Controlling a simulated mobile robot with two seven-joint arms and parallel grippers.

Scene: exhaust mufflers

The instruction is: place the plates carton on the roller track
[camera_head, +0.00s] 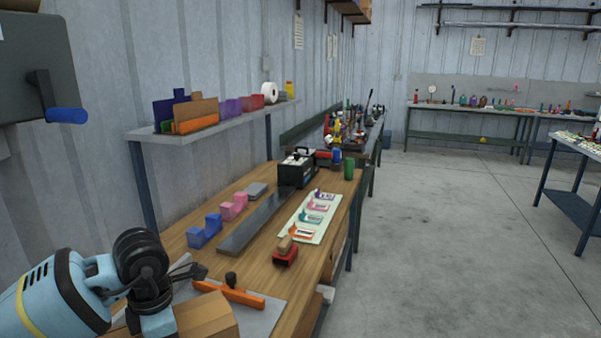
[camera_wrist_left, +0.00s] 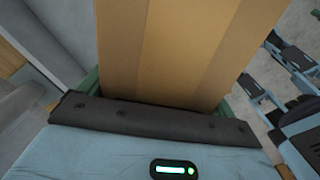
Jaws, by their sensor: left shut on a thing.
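The plates carton (camera_wrist_left: 185,45) is a plain brown cardboard box with a lighter band down its face in the left wrist view. My left gripper (camera_wrist_left: 160,92) is shut on it, with green finger edges showing at either side of the carton. In the head view a brown carton (camera_head: 208,318) shows at the bottom edge, beside the light blue end of my left arm, above the near end of the wooden bench. Its lower part is cut off. I cannot pick out the roller track with certainty.
The wooden bench (camera_head: 330,225) holds an orange-handled tool (camera_head: 230,291), a red stamp-like item (camera_head: 286,254), a long dark grey strip (camera_head: 262,222), a pale card sheet (camera_head: 306,222), and blue (camera_head: 205,232) and pink blocks (camera_head: 234,206). A wall shelf (camera_head: 215,118) overhangs it. Open floor lies right.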

